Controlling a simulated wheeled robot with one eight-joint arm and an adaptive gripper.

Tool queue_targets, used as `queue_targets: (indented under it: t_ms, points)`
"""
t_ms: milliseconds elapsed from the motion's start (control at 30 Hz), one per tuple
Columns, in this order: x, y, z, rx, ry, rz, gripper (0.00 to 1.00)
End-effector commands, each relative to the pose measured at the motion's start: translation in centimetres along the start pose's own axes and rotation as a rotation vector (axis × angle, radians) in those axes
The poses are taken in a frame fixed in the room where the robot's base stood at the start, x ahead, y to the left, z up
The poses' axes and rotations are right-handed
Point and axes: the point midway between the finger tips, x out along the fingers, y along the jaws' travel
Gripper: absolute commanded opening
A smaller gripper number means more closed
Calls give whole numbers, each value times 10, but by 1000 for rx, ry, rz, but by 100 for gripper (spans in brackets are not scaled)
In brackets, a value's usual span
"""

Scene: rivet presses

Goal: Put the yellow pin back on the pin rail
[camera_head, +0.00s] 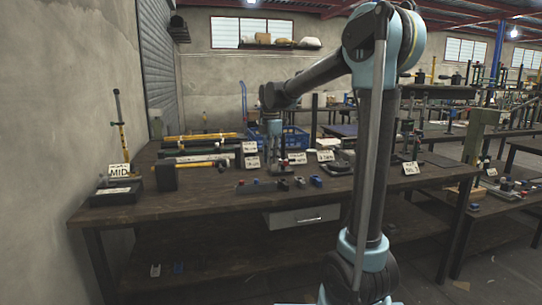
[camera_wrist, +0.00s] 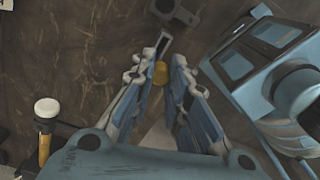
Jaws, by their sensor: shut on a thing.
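My gripper (camera_wrist: 163,65) is shut on the yellow pin (camera_wrist: 160,73) in the wrist view. Only a small yellow end of the pin shows between the fingertips; the fingers hide the rest. In the head view my gripper (camera_head: 275,165) is low over the middle of the workbench, and the pin cannot be made out there. A low grey strip (camera_head: 256,187), which looks like the pin rail, lies near the bench's front, just below my gripper. Whether the pin touches anything is unclear.
The wooden workbench (camera_head: 215,205) has long tools (camera_head: 200,150) at the left and a blue crate (camera_head: 295,138) behind. White label cards stand around. In the wrist view a grey bracket (camera_wrist: 176,12) lies beyond the fingertips, and a white-topped yellow-handled thing (camera_wrist: 46,108) is at the left.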

Motion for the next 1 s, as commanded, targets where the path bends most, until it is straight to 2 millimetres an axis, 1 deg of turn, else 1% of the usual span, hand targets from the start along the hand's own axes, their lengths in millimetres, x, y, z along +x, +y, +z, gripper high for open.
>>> queue_targets:
  t_ms: [200, 500, 700, 1000]
  points:
    - [18, 0, -1, -1, 0, 0, 3]
    - [35, 0, -1, -1, 0, 0, 3]
    - [39, 0, -1, -1, 0, 0, 3]
    - [39, 0, 0, -1, 0, 0, 3]
